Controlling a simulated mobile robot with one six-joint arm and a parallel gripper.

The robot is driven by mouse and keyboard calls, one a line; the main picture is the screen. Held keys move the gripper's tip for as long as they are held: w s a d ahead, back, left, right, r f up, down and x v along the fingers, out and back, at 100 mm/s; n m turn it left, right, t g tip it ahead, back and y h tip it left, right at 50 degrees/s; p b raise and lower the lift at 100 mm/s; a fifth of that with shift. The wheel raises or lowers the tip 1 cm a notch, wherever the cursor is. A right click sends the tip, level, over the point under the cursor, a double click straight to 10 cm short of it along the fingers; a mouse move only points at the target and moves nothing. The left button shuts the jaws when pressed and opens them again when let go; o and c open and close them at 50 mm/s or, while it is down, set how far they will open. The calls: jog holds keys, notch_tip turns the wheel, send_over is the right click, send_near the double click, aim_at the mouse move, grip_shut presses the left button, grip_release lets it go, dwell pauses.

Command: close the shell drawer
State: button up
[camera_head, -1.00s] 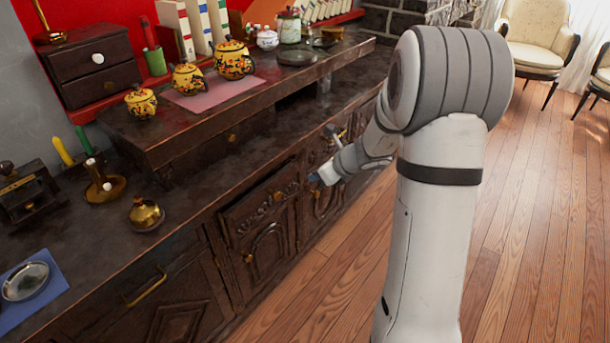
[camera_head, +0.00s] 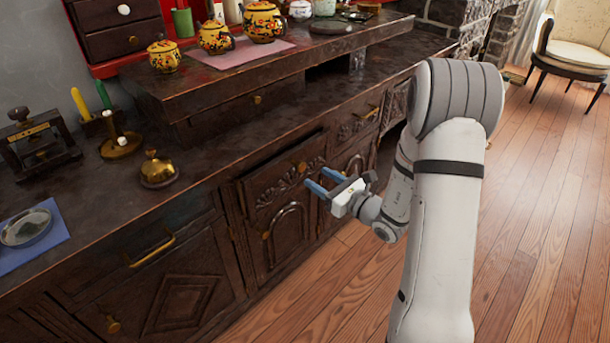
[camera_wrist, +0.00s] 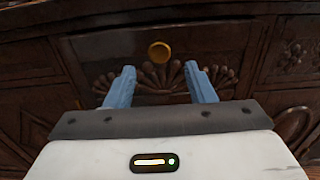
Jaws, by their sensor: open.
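The shell drawer (camera_head: 272,190) is the dark carved wooden front with a fan-shaped shell and a round brass knob (camera_head: 302,167). It sits under the counter edge in the head view and stands slightly out, with a dark gap along its top. My gripper (camera_head: 320,181) is open and empty, its blue fingers pointing at the drawer front near the knob's lower right. In the wrist view the knob (camera_wrist: 159,52) shows beyond and between the spread fingers (camera_wrist: 159,78), with the shell carving (camera_wrist: 165,76) behind them. Contact with the front cannot be told.
The counter (camera_head: 225,165) above holds a brass bell (camera_head: 157,170), a candlestick (camera_head: 120,143) and a blue cloth (camera_head: 40,240). Painted teapots (camera_head: 215,38) stand on the raised shelf. An arched cabinet door (camera_head: 285,235) lies below the drawer. Wooden floor (camera_head: 530,200) at right is clear.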

aim_at(303, 169)
jog(key=b+x, duration=0.1)
jog(key=x, duration=0.5)
jog(key=shift+a, duration=0.15)
jog(key=shift+c, duration=0.2)
grip_shut()
